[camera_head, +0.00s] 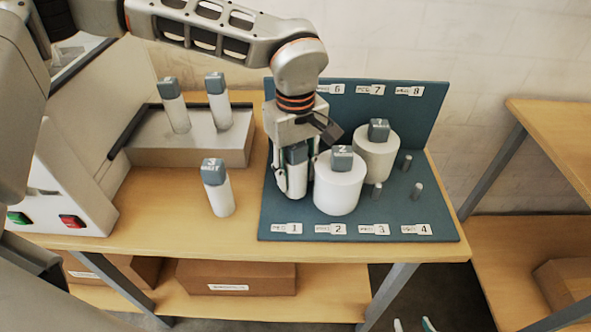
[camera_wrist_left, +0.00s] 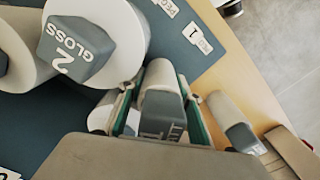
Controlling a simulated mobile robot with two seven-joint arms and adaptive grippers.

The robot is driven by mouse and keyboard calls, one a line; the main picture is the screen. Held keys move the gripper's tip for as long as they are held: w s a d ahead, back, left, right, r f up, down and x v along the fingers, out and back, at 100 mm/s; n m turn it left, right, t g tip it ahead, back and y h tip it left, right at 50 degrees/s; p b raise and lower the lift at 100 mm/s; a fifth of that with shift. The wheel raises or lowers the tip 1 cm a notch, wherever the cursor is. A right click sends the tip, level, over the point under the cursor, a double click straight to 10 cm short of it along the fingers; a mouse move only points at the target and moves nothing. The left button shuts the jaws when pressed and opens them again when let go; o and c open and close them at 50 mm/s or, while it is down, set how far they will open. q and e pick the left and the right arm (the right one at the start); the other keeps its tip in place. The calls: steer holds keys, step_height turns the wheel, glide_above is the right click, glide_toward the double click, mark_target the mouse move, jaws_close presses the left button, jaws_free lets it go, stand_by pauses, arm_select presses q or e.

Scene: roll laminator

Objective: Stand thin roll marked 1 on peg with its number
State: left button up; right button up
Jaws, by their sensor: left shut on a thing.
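My left gripper (camera_head: 292,170) is shut on a thin white roll with a grey-blue square cap (camera_head: 296,154). It holds the roll upright over the blue board (camera_head: 252,228), behind the label 1 (camera_head: 287,229). In the left wrist view the cap of the held roll (camera_wrist_left: 162,105) shows between the fingers; its lettering is partly cut off. The roll hides any peg under it, and I cannot tell whether it is seated. A thick roll marked 2 (camera_head: 338,190) stands close to the right. My right gripper (camera_head: 413,325) shows only as two parted fingertips at the bottom edge.
Another thick roll (camera_head: 376,157) stands behind roll 2. Bare pegs (camera_head: 417,191) stand on the board's right side. A thin roll (camera_head: 219,195) stands on the table left of the board; two more (camera_head: 218,105) stand on a raised block (camera_head: 190,156). The laminator is at left.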

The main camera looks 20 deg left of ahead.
arm_select(q)
steer(key=shift+f+b, duration=0.4)
steer(key=shift+f, duration=0.45)
steer(key=o, duration=1.2)
